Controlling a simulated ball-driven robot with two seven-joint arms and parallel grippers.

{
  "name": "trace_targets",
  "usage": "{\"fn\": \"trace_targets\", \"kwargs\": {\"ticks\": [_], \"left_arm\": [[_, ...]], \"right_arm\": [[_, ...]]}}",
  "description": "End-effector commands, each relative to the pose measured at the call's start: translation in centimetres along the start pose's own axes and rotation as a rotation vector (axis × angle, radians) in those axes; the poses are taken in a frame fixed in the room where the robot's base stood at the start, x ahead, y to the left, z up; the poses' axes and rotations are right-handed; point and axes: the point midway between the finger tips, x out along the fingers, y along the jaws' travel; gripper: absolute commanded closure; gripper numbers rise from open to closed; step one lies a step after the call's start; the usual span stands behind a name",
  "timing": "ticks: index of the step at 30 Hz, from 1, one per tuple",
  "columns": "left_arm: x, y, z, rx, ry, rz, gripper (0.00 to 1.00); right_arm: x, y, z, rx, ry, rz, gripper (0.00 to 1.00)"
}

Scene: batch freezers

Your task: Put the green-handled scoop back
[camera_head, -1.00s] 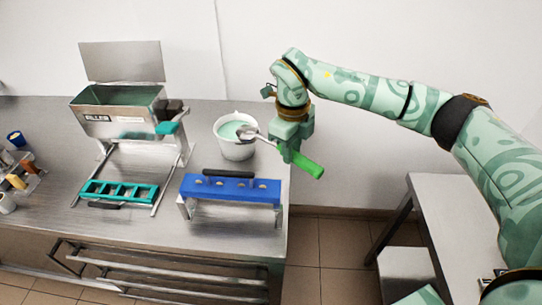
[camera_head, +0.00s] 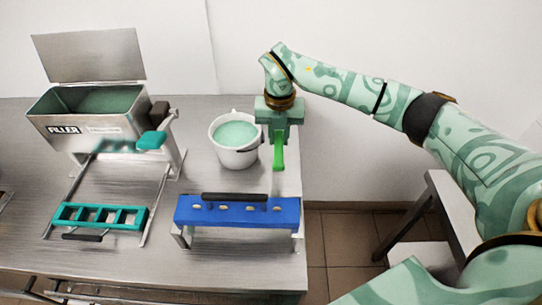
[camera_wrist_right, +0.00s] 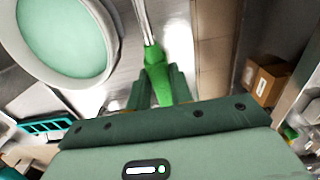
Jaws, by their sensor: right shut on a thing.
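My right gripper (camera_head: 279,136) is shut on the green handle of the scoop (camera_head: 278,158), just right of the bucket. In the right wrist view the green handle (camera_wrist_right: 156,70) sits between the fingers, with its metal shaft running up out of the top edge. The scoop's bowl shows in neither view. The white bucket (camera_head: 238,158) holds pale green mix and stands on the steel table; its rim shows at upper left in the wrist view (camera_wrist_right: 112,38). My left gripper is not in view.
A blue stand with holes (camera_head: 225,214) is in front of the bucket. A steel filler machine (camera_head: 90,130) with a teal mould (camera_head: 100,215) stands left. The table's right edge is close to the gripper. A cardboard box (camera_wrist_right: 264,82) shows at right in the wrist view.

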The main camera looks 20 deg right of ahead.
Motion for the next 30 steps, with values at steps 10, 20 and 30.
{"fn": "trace_targets", "kwargs": {"ticks": [10,20,30], "left_arm": [[0.9,0.6,2.1,-0.001,-0.033,0.008,0.05],[1.8,0.5,1.9,-0.001,-0.028,0.007,0.05],[1.8,0.4,1.6,-0.001,-0.025,0.006,0.05]], "right_arm": [[6.0,0.0,-0.1,-0.001,0.002,0.0,1.0],[10.1,0.0,-0.1,-0.001,0.002,0.0,1.0],[10.5,0.0,0.0,-0.002,-0.001,0.0,1.0]]}}
